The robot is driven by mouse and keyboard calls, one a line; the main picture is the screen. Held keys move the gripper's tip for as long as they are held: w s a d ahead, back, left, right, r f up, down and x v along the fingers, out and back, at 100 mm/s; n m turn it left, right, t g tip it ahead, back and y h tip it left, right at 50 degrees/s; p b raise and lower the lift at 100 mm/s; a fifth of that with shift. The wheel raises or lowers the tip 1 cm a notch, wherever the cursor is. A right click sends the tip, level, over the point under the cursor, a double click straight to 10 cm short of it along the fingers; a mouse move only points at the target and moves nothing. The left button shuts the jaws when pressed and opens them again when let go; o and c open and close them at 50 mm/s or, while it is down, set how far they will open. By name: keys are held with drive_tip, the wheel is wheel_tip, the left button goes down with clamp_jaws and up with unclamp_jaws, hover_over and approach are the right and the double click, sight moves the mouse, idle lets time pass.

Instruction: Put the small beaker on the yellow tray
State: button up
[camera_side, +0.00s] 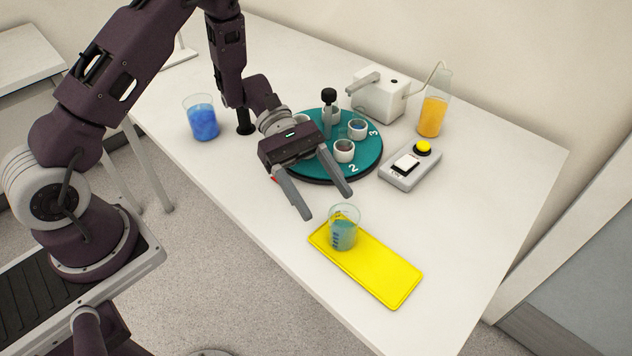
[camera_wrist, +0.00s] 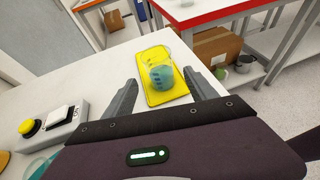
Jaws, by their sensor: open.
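The small beaker (camera_side: 344,228) is clear, with a blue-green liquid and dark markings. It stands upright on the left end of the yellow tray (camera_side: 385,275) in the side view. In the wrist view the beaker (camera_wrist: 161,72) also rests on the yellow tray (camera_wrist: 172,93), seen beyond my fingertips. My gripper (camera_side: 329,205) is open and empty, just behind and to the left of the beaker in the side view. In the wrist view the two fingers of my gripper (camera_wrist: 162,88) are spread to either side of the beaker, apart from it.
A teal turntable (camera_side: 370,165) with several small cups stands behind my gripper. A control box (camera_side: 410,167) with a yellow button is to its right. The table's right part is clear.

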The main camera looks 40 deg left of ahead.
drive_tip(key=shift+v, duration=1.3)
drive_tip(key=s+r+m+y, duration=0.6)
drive_tip(key=s+r+m, duration=0.3)
drive_tip(key=s+r, duration=0.3)
drive_tip(key=s+a+r+m+t+y, duration=0.6)
drive_tip(key=a+t+y, duration=0.1)
drive_tip(key=a+t, duration=0.1)
drive_tip(key=shift+a+m, duration=0.4)
drive_tip(key=shift+a, duration=0.05)
drive_tip(key=shift+r, duration=0.1)
